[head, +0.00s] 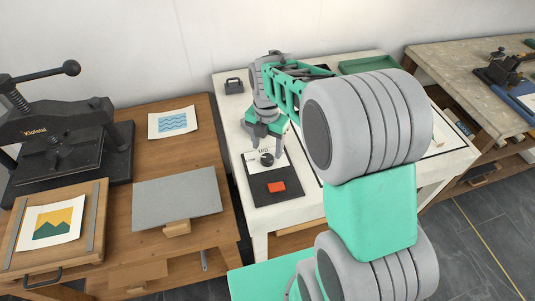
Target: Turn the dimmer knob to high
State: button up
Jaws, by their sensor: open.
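The dimmer knob (267,158) is a small dark round knob on a dark panel (258,188) on the white table. A white plate around it carries the label "MID". The knob's pointer is too small to read. A red-orange block or switch (276,187) is on the same panel, nearer to me. My gripper (262,146) points down just above and behind the knob, with its jaws open. The fingertips are small and partly merge with the knob, so I cannot tell whether they touch or straddle it.
A grey plate (177,199) lies on the wooden table to the left, near a black press (66,145). A small dark object (234,86) and a green tray (369,65) stand at the back of the white table (230,117). My arm hides much of its right side.

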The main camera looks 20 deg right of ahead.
aim_at(267, 157)
notch_tip(267, 157, down, 5)
jog(key=shift+r, duration=0.15)
jog(key=shift+c, duration=0.3)
grip_shut()
dwell(0.3)
